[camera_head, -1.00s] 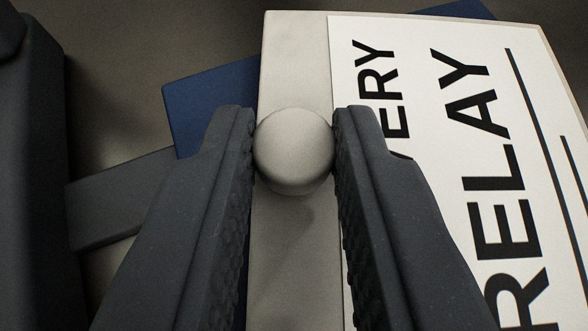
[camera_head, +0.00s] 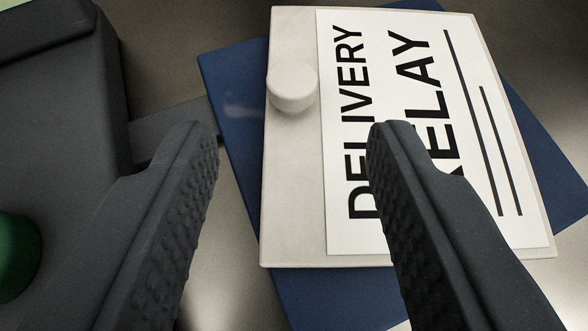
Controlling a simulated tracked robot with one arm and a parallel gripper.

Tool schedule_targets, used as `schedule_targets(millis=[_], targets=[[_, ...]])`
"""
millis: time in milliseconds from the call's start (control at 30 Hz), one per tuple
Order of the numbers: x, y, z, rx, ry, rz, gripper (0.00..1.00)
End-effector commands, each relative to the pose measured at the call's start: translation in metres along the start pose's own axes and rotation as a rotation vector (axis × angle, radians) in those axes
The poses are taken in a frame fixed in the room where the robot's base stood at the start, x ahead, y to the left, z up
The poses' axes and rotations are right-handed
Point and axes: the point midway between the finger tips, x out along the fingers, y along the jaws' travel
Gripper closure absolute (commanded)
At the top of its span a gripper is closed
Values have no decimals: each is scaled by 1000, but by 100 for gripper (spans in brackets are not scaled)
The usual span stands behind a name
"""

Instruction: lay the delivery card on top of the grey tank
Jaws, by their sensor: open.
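The delivery card (camera_head: 292,190) is a pale plate with a round knob (camera_head: 293,86) near its left edge and a white label reading "DELIVERY RELAY". It lies on a blue panel (camera_head: 300,295), turned at an angle to it. My gripper (camera_head: 292,128) is open and empty, its fingers wide apart. The knob shows beyond the fingertips, free of both fingers. The right finger hides part of the label and the card's lower middle. I cannot tell for sure whether any grey surface in view is the grey tank.
A dark housing (camera_head: 60,105) with a green round button (camera_head: 17,255) stands at the left. A dark bar (camera_head: 172,128) runs from it towards the blue panel. A dull grey metallic surface (camera_head: 222,275) shows below and around.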

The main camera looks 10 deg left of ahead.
Motion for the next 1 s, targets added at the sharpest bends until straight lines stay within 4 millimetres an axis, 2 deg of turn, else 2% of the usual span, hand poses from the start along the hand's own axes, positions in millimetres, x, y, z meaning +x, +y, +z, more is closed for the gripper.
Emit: schedule_targets(millis=[200, 400, 833, 933, 1000], targets=[[-32, 0, 0, 0, 1, 0, 58], [-51, 0, -1, 0, 3, 0, 58], [-59, 1, 0, 1, 0, 1, 58], [-62, 4, -10, 8, 6, 6, 58], [-68, 10, -31, 20, 21, 13, 58]])
